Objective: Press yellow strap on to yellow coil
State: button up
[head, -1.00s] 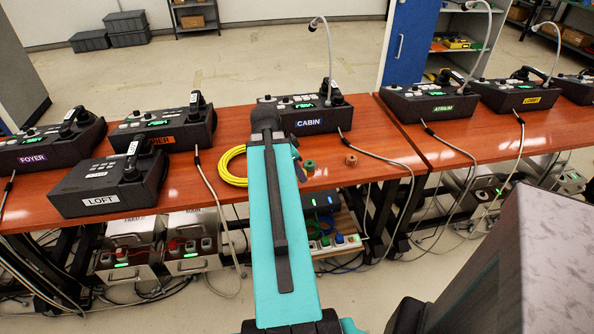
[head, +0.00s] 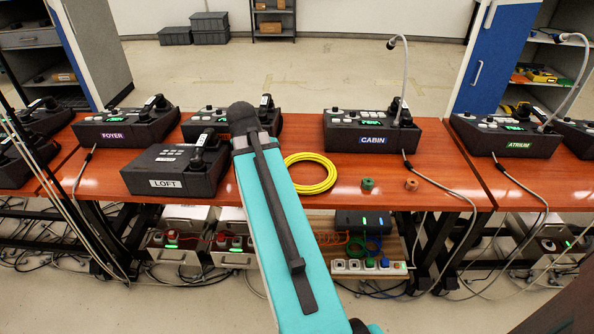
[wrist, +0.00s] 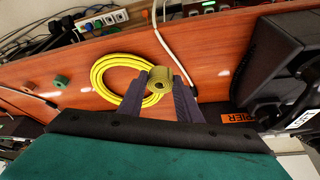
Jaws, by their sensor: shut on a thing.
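The yellow coil (head: 332,178), a ring of yellow cable, lies flat on the wooden desk just right of my arm. It also shows in the wrist view (wrist: 98,82), partly behind my gripper. My gripper (wrist: 160,86) is shut on a small dull-yellow roll, the yellow strap (wrist: 160,76). In the wrist view the strap overlaps the coil's right side; I cannot tell whether they touch. In the head view my arm hides the gripper and strap.
A green roll (head: 368,184) and a brown roll (head: 411,184) lie right of the coil. The LOFT phone (head: 170,170) stands left of my arm, the CABIN phone (head: 372,130) behind right. A pale cable (wrist: 172,48) crosses the desk by the strap in the wrist view.

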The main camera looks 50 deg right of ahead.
jog(key=w+a+r+n+t+y, duration=0.1)
jog(key=w+a+r+n, duration=0.2)
jog(key=a, duration=0.8)
jog(key=w+a+r+n+t+y, duration=0.1)
jog(key=w+a+n, duration=0.5)
jog(key=a, duration=0.6)
jog(key=w+a+r+n+t+y, duration=0.1)
jog(key=w+a+r+n, duration=0.4)
jog(key=a, duration=0.7)
jog(key=shift+w+a+y, duration=0.2)
jog(key=shift+w+y, duration=0.5)
jog(key=shift+w, duration=0.1)
